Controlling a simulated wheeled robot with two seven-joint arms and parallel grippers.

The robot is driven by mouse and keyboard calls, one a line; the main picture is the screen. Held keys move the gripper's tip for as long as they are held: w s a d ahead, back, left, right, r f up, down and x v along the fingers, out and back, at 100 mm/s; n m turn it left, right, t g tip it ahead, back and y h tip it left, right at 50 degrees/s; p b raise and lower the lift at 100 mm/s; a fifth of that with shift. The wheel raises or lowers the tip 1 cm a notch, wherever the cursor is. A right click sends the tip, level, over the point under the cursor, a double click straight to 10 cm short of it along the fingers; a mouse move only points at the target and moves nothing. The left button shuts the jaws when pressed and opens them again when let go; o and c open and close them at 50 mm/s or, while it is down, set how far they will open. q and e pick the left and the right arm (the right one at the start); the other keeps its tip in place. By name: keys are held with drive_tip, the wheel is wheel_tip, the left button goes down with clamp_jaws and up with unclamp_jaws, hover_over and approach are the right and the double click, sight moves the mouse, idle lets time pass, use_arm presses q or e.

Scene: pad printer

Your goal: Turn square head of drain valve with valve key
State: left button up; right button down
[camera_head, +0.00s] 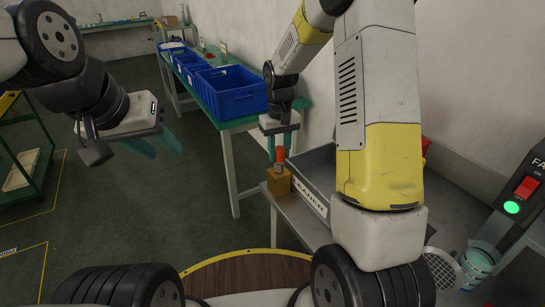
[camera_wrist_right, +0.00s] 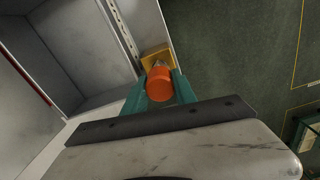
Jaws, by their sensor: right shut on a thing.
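The valve key shows as an orange handle (camera_head: 280,154) in the head view and as an orange round top (camera_wrist_right: 160,84) in the right wrist view. My right gripper (camera_head: 280,152) is shut on this orange handle, its green fingers on either side. The key stands upright over the brass-coloured drain valve (camera_head: 278,182) at the corner of the grey metal tank. The valve block (camera_wrist_right: 156,54) also shows in the wrist view. The square head is mostly hidden under the key. My left gripper (camera_head: 160,142) is open and empty over the floor at the left.
The grey tank (camera_head: 314,196) with a label stands right of the valve. Blue crates (camera_head: 232,92) sit on a green table (camera_head: 228,124) behind. A control box with a red switch (camera_head: 526,187) is at far right. A green cart (camera_head: 28,170) stands at left; the floor between is clear.

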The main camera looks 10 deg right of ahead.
drive_tip(key=m, duration=0.7)
drive_tip(key=c, duration=1.3)
unclamp_jaws()
drive_tip(key=shift+m, duration=0.6)
drive_tip(key=shift+c, duration=0.2)
drive_tip(key=o, duration=0.4)
drive_tip(key=shift+r, duration=0.1)
wheel_tip(320, 180, up, 8)
drive_tip(key=shift+f, duration=0.2)
drive_tip(key=s+d+r+n+t+y, duration=0.2)
drive_tip(key=s+r+n+t, duration=0.1)
drive_tip(key=s+r, duration=0.75)
drive_tip(key=s+n+t, duration=0.1)
drive_tip(key=s, duration=0.3)
drive_tip(key=s+r+n+t, duration=0.1)
drive_tip(key=s, duration=0.4)
drive_tip(key=s+r+n+t, duration=0.1)
drive_tip(key=s, duration=0.3)
drive_tip(key=shift+s+d, duration=0.25)
drive_tip(key=shift+d, duration=0.1)
